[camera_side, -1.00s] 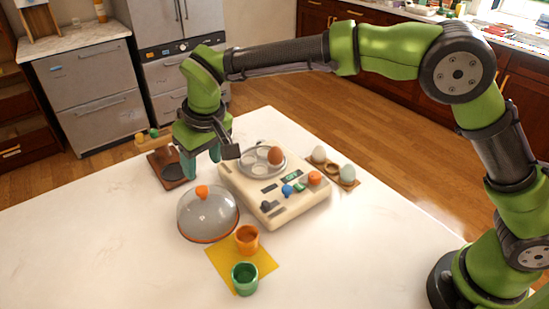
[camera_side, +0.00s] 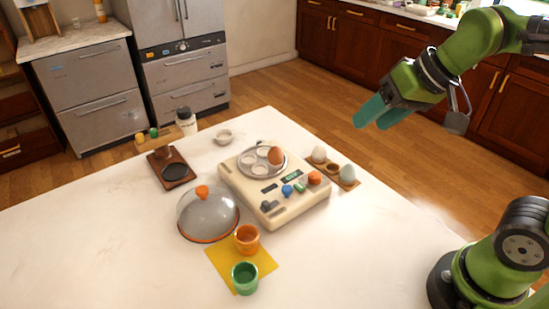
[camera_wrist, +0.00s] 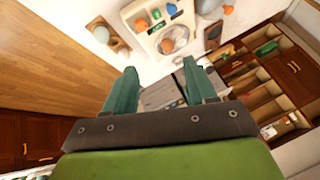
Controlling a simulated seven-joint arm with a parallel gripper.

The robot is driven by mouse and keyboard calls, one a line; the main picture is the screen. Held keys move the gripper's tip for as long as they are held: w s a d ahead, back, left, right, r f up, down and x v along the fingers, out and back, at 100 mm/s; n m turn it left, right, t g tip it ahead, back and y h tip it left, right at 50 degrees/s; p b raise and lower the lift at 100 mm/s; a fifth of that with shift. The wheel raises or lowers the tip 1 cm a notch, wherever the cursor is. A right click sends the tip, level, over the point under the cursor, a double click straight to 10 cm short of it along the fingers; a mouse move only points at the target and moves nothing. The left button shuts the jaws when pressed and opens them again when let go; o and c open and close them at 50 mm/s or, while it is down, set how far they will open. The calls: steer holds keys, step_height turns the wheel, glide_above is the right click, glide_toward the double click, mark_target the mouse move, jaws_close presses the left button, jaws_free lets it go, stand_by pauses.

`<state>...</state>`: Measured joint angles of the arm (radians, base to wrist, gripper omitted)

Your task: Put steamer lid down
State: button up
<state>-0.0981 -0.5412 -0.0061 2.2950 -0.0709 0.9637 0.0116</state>
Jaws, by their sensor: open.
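The steamer lid (camera_side: 208,220) is a clear dome with an orange knob and orange rim. It rests upright on the white table, left of and apart from the cream egg steamer (camera_side: 290,208). A brown egg (camera_side: 275,156) sits on the steamer's uncovered round grey tray (camera_side: 250,170). My gripper (camera_side: 374,118) is open and empty, raised high to the right of the steamer and well away from the lid. In the wrist view its two teal fingers (camera_wrist: 160,72) are spread apart. The steamer (camera_wrist: 148,42) shows at the top there.
An orange cup (camera_side: 247,239) and a green cup (camera_side: 245,278) stand on a yellow mat (camera_side: 264,259) in front of the lid. A wooden egg holder (camera_side: 349,184) is right of the steamer. A brown stand (camera_side: 172,172), small bowl (camera_side: 223,137) and shaker (camera_side: 187,122) are behind.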

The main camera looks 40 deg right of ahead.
steer(key=shift+m+t, duration=0.4)
steer(key=shift+m, duration=0.1)
steer(key=s+f, duration=0.1)
steer(key=s+d, duration=0.1)
steer(key=s+d+f, duration=0.1)
steer(key=s, duration=0.1)
steer(key=shift+s+f, duration=0.1)
steer(key=shift+f, duration=0.2)
